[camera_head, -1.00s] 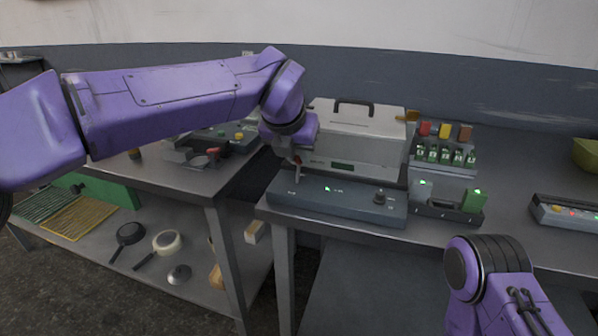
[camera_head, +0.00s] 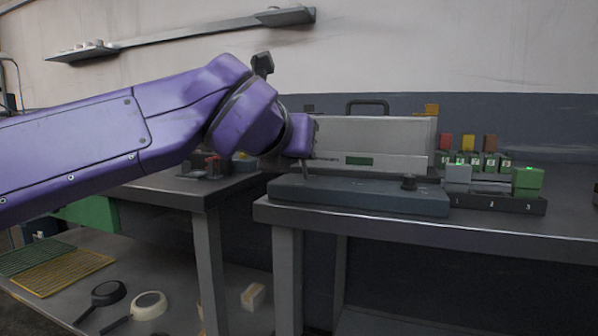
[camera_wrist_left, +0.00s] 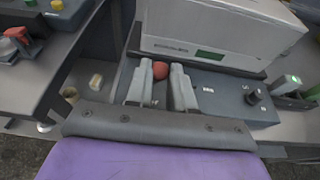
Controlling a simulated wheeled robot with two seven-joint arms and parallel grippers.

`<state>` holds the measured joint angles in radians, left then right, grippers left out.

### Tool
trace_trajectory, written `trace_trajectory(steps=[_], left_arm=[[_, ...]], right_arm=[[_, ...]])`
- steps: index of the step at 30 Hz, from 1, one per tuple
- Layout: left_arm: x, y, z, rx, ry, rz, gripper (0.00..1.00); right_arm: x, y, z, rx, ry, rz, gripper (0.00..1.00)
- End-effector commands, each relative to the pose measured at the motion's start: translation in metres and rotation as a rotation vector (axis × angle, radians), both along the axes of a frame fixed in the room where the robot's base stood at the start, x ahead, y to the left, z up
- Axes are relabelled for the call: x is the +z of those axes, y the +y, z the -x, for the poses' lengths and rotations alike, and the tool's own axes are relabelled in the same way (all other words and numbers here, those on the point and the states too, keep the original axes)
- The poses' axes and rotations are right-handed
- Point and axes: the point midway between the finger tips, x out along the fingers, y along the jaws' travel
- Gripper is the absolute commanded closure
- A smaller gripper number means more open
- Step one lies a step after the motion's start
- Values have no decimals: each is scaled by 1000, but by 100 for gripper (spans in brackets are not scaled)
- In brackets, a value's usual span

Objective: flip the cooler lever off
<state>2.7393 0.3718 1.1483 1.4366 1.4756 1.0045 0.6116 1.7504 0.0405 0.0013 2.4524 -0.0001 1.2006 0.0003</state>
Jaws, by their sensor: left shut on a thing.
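The cooler is a pale grey metal box (camera_head: 375,140) with a dark top handle and a small green display. It stands at the back of a dark, low control base (camera_head: 360,195). In the left wrist view, a red lever knob (camera_wrist_left: 160,70) shows at the left part of the base (camera_wrist_left: 225,88), between my finger tips. My left gripper (camera_wrist_left: 162,68) is shut on this lever; its shaft is mostly hidden by the fingers. In the head view my wrist hides most of the gripper and the lever. My right gripper is out of view.
A black dial (camera_head: 409,183) stands on the base's right part. To the right is a numbered black rack (camera_head: 490,200) with a green block (camera_head: 528,177). A lower shelf at left holds pans (camera_head: 150,305) and a yellow rack (camera_head: 62,271).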

Motion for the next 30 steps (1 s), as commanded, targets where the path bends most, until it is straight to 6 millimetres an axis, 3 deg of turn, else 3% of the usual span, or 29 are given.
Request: trace_trajectory(steps=[16,17,18,26,30], left_arm=[[1,1,1,1,-27,7,100],[1,1,1,1,-27,7,71],[1,1,1,1,-26,7,58],[0,1,1,1,-24,7,55],[5,4,11,0,-25,9,55]], right_arm=[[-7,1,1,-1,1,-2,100],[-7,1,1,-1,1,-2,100],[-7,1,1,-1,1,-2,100],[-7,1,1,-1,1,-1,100],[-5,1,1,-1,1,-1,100]])
